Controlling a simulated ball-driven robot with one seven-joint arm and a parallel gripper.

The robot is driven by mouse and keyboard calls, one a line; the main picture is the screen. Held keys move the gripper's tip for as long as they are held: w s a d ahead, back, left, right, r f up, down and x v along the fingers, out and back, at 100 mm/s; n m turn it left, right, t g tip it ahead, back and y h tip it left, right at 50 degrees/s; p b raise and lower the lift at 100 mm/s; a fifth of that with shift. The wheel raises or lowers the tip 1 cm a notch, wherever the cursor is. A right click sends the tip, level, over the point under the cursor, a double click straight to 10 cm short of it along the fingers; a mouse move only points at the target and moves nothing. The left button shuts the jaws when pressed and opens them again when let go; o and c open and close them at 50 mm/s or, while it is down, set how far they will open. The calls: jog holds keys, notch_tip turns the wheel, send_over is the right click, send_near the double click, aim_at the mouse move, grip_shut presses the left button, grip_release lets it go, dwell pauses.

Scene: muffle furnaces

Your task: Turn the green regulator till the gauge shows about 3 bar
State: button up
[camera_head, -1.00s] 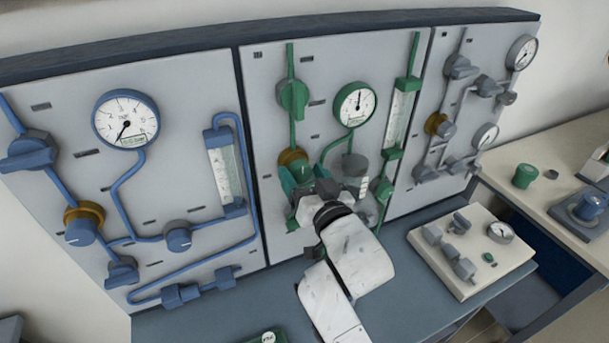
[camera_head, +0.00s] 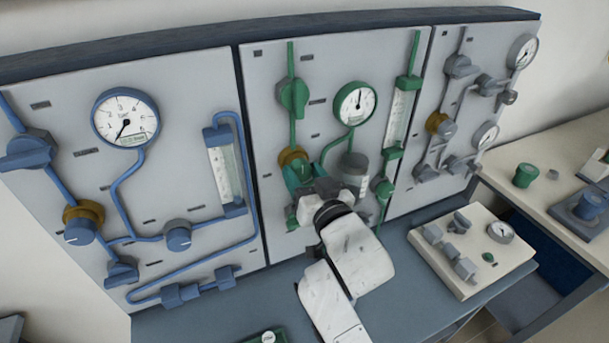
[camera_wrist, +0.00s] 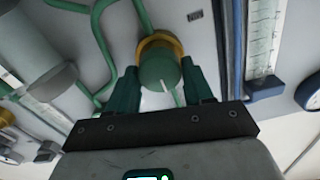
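The green regulator (camera_wrist: 159,69) is a round knob with a white mark, in front of a brass collar (camera_wrist: 160,43) in the wrist view. My gripper (camera_wrist: 160,75) has one dark green finger on each side of the knob, and both seem to touch it. In the head view my gripper (camera_head: 303,178) reaches the middle panel and mostly hides the knob; the brass collar shows behind it. The green-rimmed gauge (camera_head: 354,104) is above and right of it. Its needle points nearly straight up, about mid-scale; its numbers are too small to read.
A green valve (camera_head: 293,97) is above the regulator. A grey cylinder (camera_head: 354,172) is close to the right of my gripper. A blue-piped panel (camera_head: 75,110) is on the left, a grey-piped one on the right. A pale box with a gauge (camera_head: 472,255) stands on the bench.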

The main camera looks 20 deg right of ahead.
jog(key=o, duration=0.4)
jog(key=shift+s+b, duration=1.3)
jog(key=shift+s, duration=4.1)
